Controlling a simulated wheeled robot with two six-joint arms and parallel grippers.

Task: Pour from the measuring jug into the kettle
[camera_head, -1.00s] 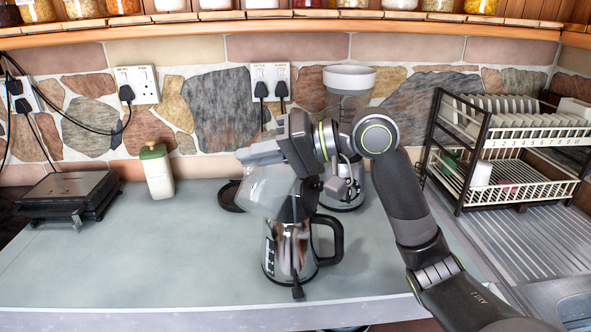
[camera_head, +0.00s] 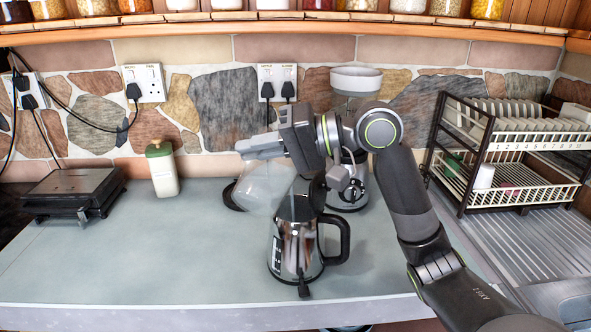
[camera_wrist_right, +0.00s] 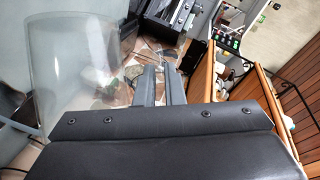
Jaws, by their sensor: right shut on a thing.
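The clear measuring jug (camera_head: 262,186) hangs in the air, tilted, above and a little left of the kettle's top. My right gripper (camera_head: 262,146) is shut on it at the upper side. In the right wrist view the jug (camera_wrist_right: 68,72) fills the upper left, beside the gripper fingers (camera_wrist_right: 160,86). The steel kettle (camera_head: 292,250) stands upright on the counter, black handle to the right. I cannot make out any contents or flow from the jug. My left gripper is not in view.
A grinder-like appliance (camera_head: 352,80) stands behind my right arm. A dish rack (camera_head: 462,175) is on the right by the drainer. The counter (camera_head: 150,260) is clear at front left.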

